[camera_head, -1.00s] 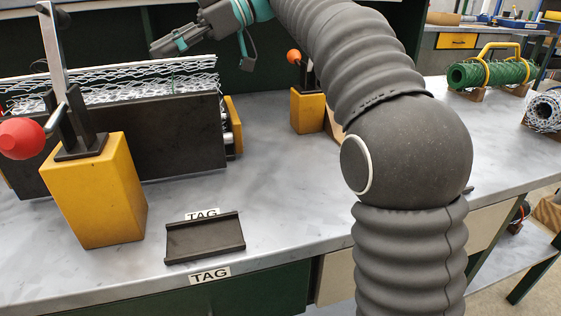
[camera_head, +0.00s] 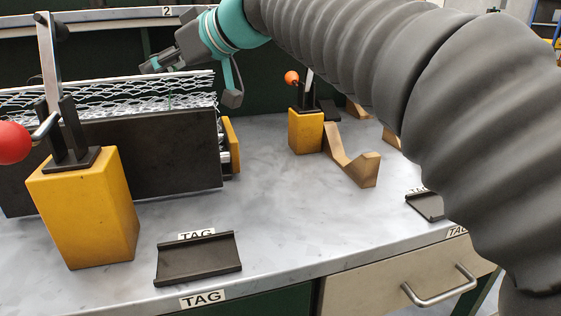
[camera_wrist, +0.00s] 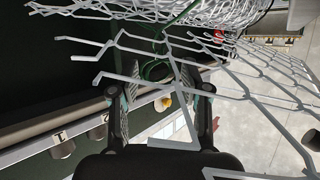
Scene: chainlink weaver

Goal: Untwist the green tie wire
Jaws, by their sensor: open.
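The green tie wire (camera_wrist: 155,68) shows in the wrist view as a thin loop and strand among the cut ends of the white wire mesh (camera_wrist: 125,50). In the head view the mesh (camera_head: 110,97) stands along the back of a dark panel, and the tie wire is only a faint thin line there. My gripper (camera_wrist: 160,92) is open, its two fingers apart below the green loop in the wrist picture, with mesh ends crossing between them. I cannot tell whether a finger touches the wire. In the head view my gripper hangs above the mesh's right end.
A yellow clamp block (camera_head: 85,205) with a red-knobbed lever stands front left. Another yellow block (camera_head: 306,130) with an orange knob and a wooden cradle (camera_head: 352,165) stand to the right. A black tag holder (camera_head: 199,258) lies near the bench edge. The bench middle is clear.

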